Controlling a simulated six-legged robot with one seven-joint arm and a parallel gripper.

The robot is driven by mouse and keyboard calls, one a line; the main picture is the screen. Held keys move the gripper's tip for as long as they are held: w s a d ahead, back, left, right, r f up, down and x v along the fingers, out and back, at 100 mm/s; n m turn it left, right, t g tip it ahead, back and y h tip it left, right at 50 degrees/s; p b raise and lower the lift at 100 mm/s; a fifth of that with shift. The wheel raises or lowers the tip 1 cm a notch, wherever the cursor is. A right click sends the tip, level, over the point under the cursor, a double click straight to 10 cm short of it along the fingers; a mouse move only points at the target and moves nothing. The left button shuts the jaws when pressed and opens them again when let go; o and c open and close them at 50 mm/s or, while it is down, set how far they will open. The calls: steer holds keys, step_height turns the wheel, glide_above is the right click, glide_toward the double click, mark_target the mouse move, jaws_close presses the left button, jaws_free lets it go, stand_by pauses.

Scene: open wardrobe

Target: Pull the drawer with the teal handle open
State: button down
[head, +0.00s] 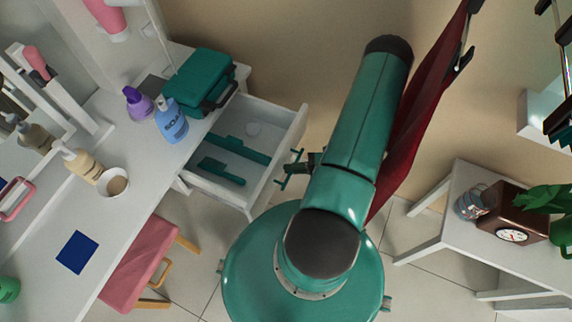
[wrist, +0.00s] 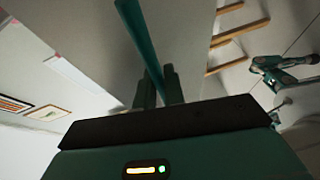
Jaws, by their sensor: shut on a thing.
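The drawer (head: 278,158) stands pulled out from the white desk, and its inside shows. It holds a teal brush (head: 222,171), a long teal item (head: 243,149) and a pale round thing. The teal handle (head: 283,183) is a thin bar on the drawer's front. It also shows in the wrist view as a long teal bar (wrist: 140,40). My gripper (head: 294,164) is at the drawer's front, shut on the handle. In the wrist view its two fingers (wrist: 158,88) stand on either side of the bar.
A teal case (head: 201,78), a blue soap bottle (head: 171,124) and a purple bottle (head: 138,103) stand on the desk (head: 112,215). A pink stool (head: 140,265) is below it. A red cloth (head: 415,115) hangs behind my arm. A side table (head: 455,215) stands at right.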

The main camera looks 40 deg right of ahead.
steer(key=c, duration=1.5)
jaws_free()
